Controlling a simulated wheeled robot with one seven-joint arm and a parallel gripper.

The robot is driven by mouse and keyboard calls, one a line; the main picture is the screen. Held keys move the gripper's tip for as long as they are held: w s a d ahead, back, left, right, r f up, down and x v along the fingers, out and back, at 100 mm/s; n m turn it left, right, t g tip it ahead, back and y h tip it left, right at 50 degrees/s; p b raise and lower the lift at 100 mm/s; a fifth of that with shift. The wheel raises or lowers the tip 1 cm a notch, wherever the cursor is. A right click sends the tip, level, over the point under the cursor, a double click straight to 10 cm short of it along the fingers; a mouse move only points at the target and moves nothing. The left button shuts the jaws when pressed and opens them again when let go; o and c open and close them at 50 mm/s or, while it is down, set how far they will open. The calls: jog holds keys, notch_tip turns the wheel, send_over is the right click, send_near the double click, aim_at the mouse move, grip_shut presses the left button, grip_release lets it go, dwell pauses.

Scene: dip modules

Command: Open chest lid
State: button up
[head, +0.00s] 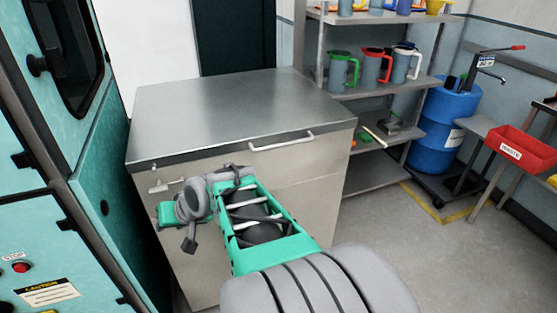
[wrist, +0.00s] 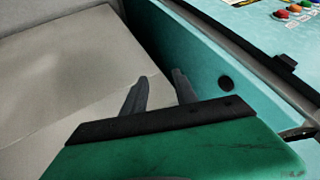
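The chest (head: 300,195) is a beige box with a flat grey metal lid (head: 235,105). The lid lies flat and closed on top. A pale bar handle (head: 282,141) runs along the lid's front edge, right of the middle. My gripper (wrist: 160,82) has its two dark fingers apart with nothing between them. In the head view my gripper is in front of the chest's left front, below the lid edge and left of the handle. In the wrist view the chest's pale surface (wrist: 60,80) fills the left side. The handle does not show there.
A teal machine (head: 95,190) stands close to the chest's left side, and its panel (wrist: 210,60) is beside my fingers in the wrist view. Shelves with jugs (head: 375,66), a blue barrel (head: 440,125) and a red bin (head: 522,150) are at the right. The floor between is clear.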

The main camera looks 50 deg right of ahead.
jog(key=w+d+f+m+t+b, duration=0.3)
jog(key=d+m, duration=0.1)
jog(key=d, duration=0.4)
jog(key=m+t+h+b, duration=0.65)
jog(key=m+h, duration=0.55)
jog(key=m, duration=0.3)
send_near(286, 144)
jog(key=w+d, duration=0.2)
jog(key=x, duration=0.7)
jog(key=shift+w+a+r, duration=0.1)
jog(key=shift+w+a, duration=0.05)
jog(key=shift+a, duration=0.05)
jog(key=shift+w+d, duration=0.15)
jog(key=shift+w, duration=0.1)
grip_shut()
